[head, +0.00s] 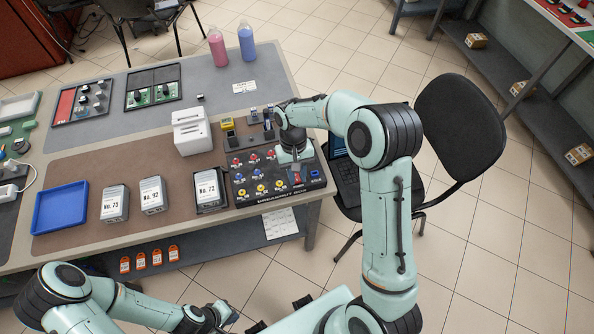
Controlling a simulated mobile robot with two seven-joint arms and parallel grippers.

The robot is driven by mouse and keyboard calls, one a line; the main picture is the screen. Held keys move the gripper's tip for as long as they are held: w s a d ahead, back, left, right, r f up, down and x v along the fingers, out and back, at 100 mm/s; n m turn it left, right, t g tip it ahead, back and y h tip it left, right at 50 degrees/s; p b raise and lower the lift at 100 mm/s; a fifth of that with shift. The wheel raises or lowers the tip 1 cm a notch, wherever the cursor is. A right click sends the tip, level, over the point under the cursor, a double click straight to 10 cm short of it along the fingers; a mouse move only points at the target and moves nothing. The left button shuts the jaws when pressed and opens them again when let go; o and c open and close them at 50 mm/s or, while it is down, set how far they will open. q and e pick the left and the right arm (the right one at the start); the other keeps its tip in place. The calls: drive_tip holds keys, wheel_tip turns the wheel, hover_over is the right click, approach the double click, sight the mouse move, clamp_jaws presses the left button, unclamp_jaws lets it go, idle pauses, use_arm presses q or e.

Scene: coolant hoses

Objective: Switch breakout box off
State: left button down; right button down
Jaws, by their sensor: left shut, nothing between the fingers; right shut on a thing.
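The breakout box (262,200) is a dark panel at the right end of the table, with rows of red, blue and yellow sockets and a small blue part at its right corner. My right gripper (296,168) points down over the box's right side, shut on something. My own wrist hides its fingertips and what they hold. My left gripper (226,314) is low in front of the table, shut and empty, away from the box.
Numbered grey modules (152,194) stand left of the box beside a blue tray (60,207). A white unit (191,131) and a yellow-topped block (227,124) stand behind. Pink (217,48) and blue (246,42) bottles are at the back. A black chair (458,125) stands to the right.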

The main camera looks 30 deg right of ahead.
use_arm(q)
drive_tip(key=shift+s, duration=0.1)
use_arm(e)
drive_tip(key=c, duration=1)
unclamp_jaws()
drive_tip(key=shift+o, duration=0.2)
use_arm(q)
drive_tip(key=shift+w+r+p, duration=0.9)
drive_tip(key=shift+w+r, duration=0.25)
drive_tip(key=shift+w, duration=0.05)
use_arm(e)
drive_tip(key=v, duration=1.3)
drive_tip(key=shift+r, duration=0.25)
